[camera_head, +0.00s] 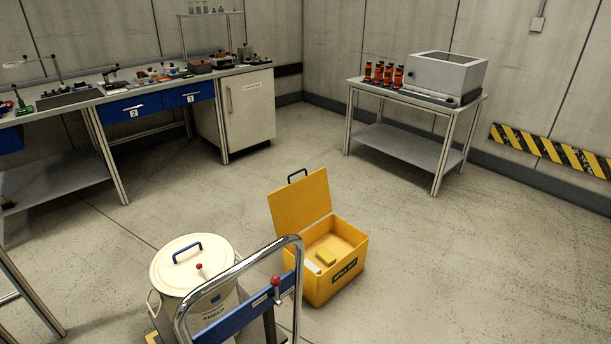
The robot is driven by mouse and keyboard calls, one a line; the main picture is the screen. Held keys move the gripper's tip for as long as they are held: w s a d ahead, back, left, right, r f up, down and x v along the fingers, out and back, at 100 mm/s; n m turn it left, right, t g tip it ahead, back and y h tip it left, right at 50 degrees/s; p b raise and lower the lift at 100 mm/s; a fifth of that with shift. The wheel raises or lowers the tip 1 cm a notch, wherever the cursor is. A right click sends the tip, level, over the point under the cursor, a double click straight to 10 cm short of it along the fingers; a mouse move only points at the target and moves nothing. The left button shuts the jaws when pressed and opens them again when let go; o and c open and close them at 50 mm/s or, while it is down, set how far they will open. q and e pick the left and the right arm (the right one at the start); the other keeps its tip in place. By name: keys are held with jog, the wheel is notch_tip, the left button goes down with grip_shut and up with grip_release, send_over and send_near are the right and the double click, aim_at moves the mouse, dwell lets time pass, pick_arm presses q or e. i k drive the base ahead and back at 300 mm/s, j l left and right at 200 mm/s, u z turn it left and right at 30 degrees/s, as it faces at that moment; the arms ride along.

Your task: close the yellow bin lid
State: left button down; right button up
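The yellow bin (348,283) stands on the floor near the lower middle of the head view, with a dark label on its front. Its yellow lid (299,200) is open and stands up, leaning back at the bin's left rear side. A dark handle (297,174) sits at the lid's top edge. Inside the bin lie a small yellow block (326,257) and a pale item (312,267). Neither of my grippers is in view.
A cream drum (192,262) with a blue-handled lid stands left of the bin. A cart's metal push handle (297,242) and blue panel rise in front, covering the bin's left edge. A workbench is at back left, a small table (409,148) at back right. Floor right of the bin is clear.

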aim_at(295, 206)
jog(key=i+l, duration=0.2)
jog(key=l, duration=0.15)
jog(key=i+l+u, duration=0.1)
jog(key=l, duration=0.3)
jog(key=i+l, duration=0.5)
jog(key=l, duration=0.25)
jog(key=i+l+u, duration=0.1)
jog(key=l, duration=0.25)
jog(key=i, duration=0.1)
